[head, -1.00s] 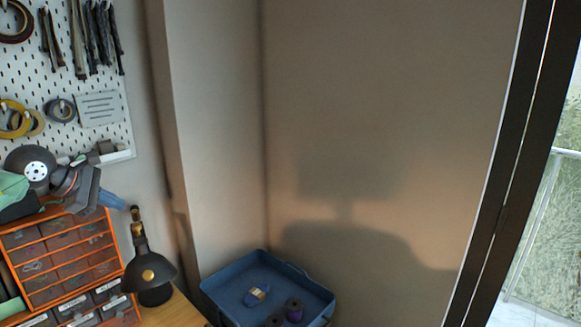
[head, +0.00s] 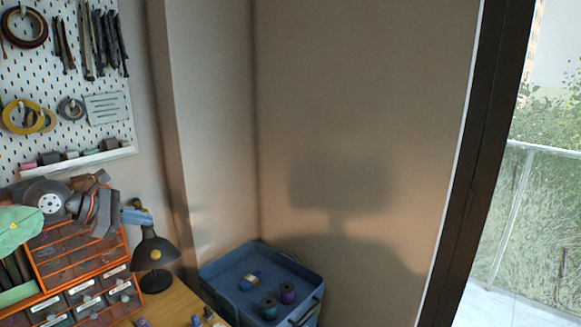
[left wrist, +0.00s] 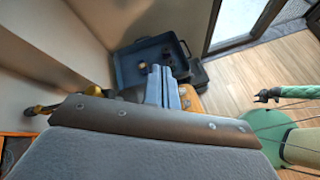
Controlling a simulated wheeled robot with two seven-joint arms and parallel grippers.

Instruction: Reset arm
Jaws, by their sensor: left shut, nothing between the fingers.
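My left gripper (head: 137,217) is in the left part of the head view, with its pale blue fingers pointing right in front of the upper part of a black desk lamp. In the left wrist view the fingers (left wrist: 163,86) lie together, shut and empty, and point toward a blue tray. I cannot tell whether they touch the lamp.
The black lamp (head: 154,252) stands beside orange drawers (head: 80,262) on a wooden bench. The blue tray (head: 215,275) holds several spools. A pegboard (head: 100,135) hangs behind. A green disc (left wrist: 285,143) with thin lines shows in the wrist view. Open floor (left wrist: 235,75) lies right.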

